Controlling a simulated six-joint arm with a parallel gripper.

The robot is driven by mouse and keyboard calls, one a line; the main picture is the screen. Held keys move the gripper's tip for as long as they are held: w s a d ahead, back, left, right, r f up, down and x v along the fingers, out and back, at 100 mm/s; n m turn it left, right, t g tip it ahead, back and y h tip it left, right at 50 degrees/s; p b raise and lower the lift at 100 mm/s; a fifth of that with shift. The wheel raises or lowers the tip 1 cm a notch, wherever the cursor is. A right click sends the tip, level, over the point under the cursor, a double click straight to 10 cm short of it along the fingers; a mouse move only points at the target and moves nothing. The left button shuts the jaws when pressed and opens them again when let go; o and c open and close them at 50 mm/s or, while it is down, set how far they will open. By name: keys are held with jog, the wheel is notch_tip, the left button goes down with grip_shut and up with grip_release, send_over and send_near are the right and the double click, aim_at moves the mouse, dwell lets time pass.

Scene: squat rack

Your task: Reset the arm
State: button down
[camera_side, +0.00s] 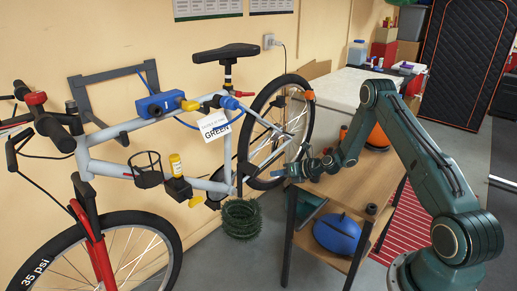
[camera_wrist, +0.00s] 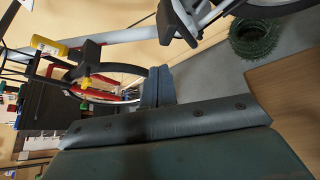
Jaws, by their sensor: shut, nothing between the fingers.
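My gripper (camera_side: 281,173) is at the left end of my arm in the side view, over the left edge of the wooden table (camera_side: 352,183). It points left toward the bicycle (camera_side: 135,172) and is apart from its frame. In the wrist view my gripper (camera_wrist: 158,86) shows as a dark form in the middle, its fingers together with nothing held. My arm is bent, with its elbow raised above the table. The bicycle hangs on a wall stand, and its wheel also shows in the wrist view (camera_wrist: 105,82).
A blue helmet (camera_side: 337,233) lies on the shelf under the tabletop. An orange object (camera_side: 378,136) stands on the table behind my arm. A white card (camera_side: 214,126) hangs on the bicycle. A white-topped bench stands behind.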

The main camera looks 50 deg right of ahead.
jog(key=shift+v, duration=1.85)
jog(key=shift+a, duration=0.1)
jog(key=s+a+r+n+g, duration=0.35)
jog(key=a+r+n, duration=0.45)
jog(key=r+n, duration=0.3)
jog(key=s+a+r+n+g, duration=0.2)
jog(key=s+a+r+n, duration=0.2)
jog(key=a+r+n, duration=0.55)
jog(key=s+a+r+n+h, duration=0.1)
jog(key=s+r+n, duration=0.2)
jog(key=s+n, duration=0.3)
jog(key=s+a+r+n+g+h, duration=0.1)
jog(key=s+r+n, duration=0.2)
jog(key=s+n, duration=0.3)
jog(key=s+a+r+n+h, duration=0.1)
jog(key=s+r+n, duration=0.3)
jog(key=s, duration=1)
jog(key=n, duration=0.3)
jog(key=shift+a+h, duration=0.3)
jog(key=shift+a, duration=0.1)
